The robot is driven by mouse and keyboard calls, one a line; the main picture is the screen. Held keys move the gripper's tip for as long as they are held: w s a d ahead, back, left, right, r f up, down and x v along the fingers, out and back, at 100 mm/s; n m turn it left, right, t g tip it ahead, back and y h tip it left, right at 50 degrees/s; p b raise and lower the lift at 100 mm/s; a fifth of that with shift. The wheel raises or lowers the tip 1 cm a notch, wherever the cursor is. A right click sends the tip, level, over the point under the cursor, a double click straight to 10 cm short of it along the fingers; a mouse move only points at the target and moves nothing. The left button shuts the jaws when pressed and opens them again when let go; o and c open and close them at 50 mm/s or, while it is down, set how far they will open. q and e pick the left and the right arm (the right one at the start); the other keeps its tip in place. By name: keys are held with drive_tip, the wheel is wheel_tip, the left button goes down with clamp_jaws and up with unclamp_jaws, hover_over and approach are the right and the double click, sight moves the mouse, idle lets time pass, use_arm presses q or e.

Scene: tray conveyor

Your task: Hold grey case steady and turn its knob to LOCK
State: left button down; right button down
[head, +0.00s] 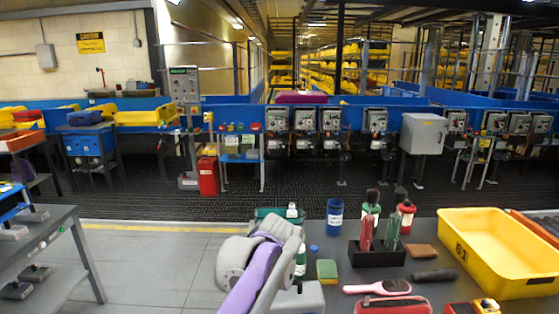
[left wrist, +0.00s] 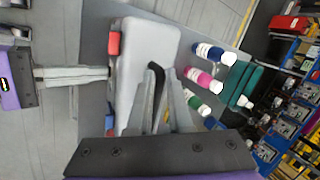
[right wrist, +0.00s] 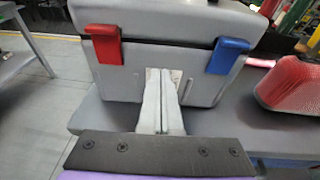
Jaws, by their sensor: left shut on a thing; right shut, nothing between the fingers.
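The grey case (right wrist: 180,80) stands on the bench, with a red latch (right wrist: 103,44) and a blue latch (right wrist: 229,56) on its front. It also shows in the left wrist view (left wrist: 150,55) and partly in the head view (head: 298,299). My left gripper (left wrist: 162,85) is shut on a dark strip of the case, seemingly its handle. My right gripper (right wrist: 161,82) is shut and empty, its fingertips at a pale plate on the case front between the latches. Whether they touch it, I cannot tell. The knob and its LOCK mark are hidden or too small to make out.
A red ribbed object (right wrist: 290,82) lies right of the case. Several bottles (left wrist: 208,52) stand close behind it. Farther right on the bench are a sponge (head: 327,270), a black tool holder (head: 376,256), a pink brush (head: 378,287) and a yellow bin (head: 510,283).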

drive_tip(key=shift+f, duration=0.25)
drive_tip(key=shift+d, duration=0.55)
idle(0.5)
drive_tip(key=shift+r, duration=0.4)
drive_tip(key=s, duration=0.6)
drive_tip(key=shift+d, duration=0.25)
drive_tip(key=shift+w+a+f, duration=0.1)
drive_tip(key=shift+w+a, duration=0.1)
drive_tip(key=shift+w, duration=0.8)
drive_tip(key=shift+w+a+r, duration=0.1)
drive_tip(key=shift+w+a, duration=0.1)
drive_tip(key=shift+w, duration=0.8)
drive_tip(key=shift+w+a+f, duration=0.1)
drive_tip(key=shift+w+a, duration=0.1)
drive_tip(key=shift+w, duration=0.8)
